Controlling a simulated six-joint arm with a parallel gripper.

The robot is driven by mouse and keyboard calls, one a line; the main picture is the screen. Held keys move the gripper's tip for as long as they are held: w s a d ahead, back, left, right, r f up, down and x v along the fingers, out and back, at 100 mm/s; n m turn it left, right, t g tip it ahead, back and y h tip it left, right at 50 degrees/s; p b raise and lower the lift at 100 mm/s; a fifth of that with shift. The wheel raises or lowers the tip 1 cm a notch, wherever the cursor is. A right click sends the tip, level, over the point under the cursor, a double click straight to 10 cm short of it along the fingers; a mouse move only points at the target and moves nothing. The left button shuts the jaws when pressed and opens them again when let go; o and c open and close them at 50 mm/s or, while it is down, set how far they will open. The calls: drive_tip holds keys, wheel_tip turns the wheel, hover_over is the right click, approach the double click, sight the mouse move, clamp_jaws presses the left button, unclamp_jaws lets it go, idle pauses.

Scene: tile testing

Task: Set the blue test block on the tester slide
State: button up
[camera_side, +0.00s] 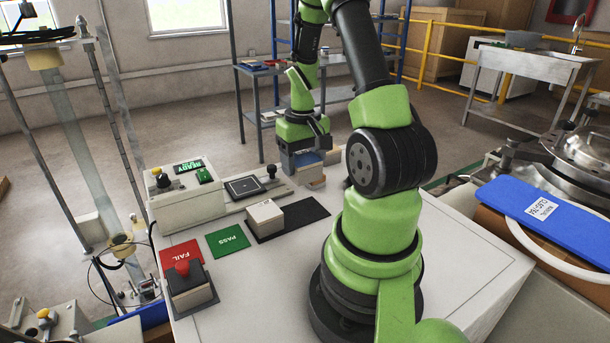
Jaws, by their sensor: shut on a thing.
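The tester slide (243,187) lies on the white table in front of the tester box. It has a dark square plate and a black knob, and nothing rests on the plate. My gripper (306,152) is at the back of the table, to the right of and behind the slide. It is shut on the blue test block (306,159), which is partly hidden by the fingers. Beige blocks (312,177) show directly below the blue block. I cannot tell whether it touches them.
The tester box (187,194) shows a green READY display. A white block (265,213) sits on a black mat (305,212) in front of the slide. Green PASS (228,240) and red FAIL (180,254) pads and a red-button box (189,288) lie left. The table's front right is clear.

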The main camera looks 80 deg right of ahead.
drive_tip(key=w+d, duration=0.4)
drive_tip(key=w, duration=0.4)
hover_over(245, 186)
drive_tip(key=shift+w+f, duration=0.1)
drive_tip(key=shift+f, duration=3.5)
drive_tip(key=shift+f, duration=0.25)
drive_tip(key=o, duration=1.4)
drive_tip(key=shift+c, duration=0.2)
drive_tip(key=shift+r, duration=0.1)
drive_tip(key=shift+r, duration=2.9)
